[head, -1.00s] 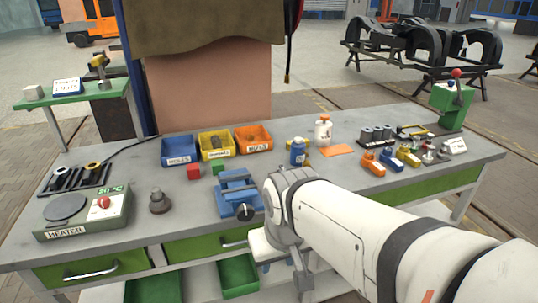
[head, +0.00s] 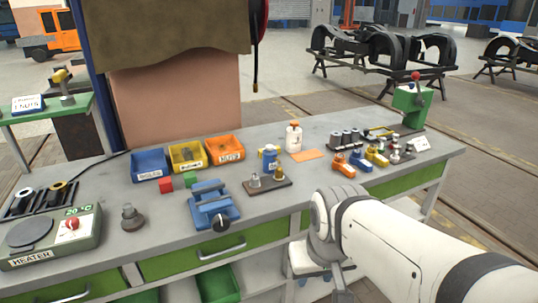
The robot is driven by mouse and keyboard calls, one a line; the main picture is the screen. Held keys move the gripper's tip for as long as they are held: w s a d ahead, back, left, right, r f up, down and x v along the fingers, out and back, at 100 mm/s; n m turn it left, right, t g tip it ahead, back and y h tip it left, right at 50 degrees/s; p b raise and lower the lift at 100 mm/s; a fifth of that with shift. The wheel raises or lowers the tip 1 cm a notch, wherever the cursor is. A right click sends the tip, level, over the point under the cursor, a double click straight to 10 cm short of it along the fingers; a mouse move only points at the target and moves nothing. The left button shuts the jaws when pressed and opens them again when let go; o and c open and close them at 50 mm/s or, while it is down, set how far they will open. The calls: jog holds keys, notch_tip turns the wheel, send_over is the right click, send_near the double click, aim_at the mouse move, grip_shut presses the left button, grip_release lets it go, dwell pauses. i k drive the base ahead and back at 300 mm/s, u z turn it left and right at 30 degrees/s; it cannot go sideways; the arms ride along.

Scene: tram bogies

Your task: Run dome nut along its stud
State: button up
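A small dark plate (head: 284,184) lies on the bench right of the blue vise. Two upright metal pieces stand on it, a left one (head: 254,181) and a right one (head: 279,173). They look like studs with nuts on them, but they are too small to tell which is the dome nut or how far along a stud it sits. My arm reaches in from the lower right, and its end hangs at the bench's front edge, right of and nearer than the plate. My gripper (head: 338,290) is partly hidden and cut off by the bottom edge; its fingers do not show clearly.
The blue vise (head: 213,208) stands left of the plate, and a blue bottle (head: 269,158) behind it. Bins, including the orange bin (head: 225,150), line the back. Orange, blue and yellow clamps (head: 376,156) crowd the right. Clear bench top (head: 310,175) lies right of the plate.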

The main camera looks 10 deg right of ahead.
aim_at(279, 171)
jog(key=z, duration=0.05)
jog(key=i, duration=1)
jog(key=z, duration=0.05)
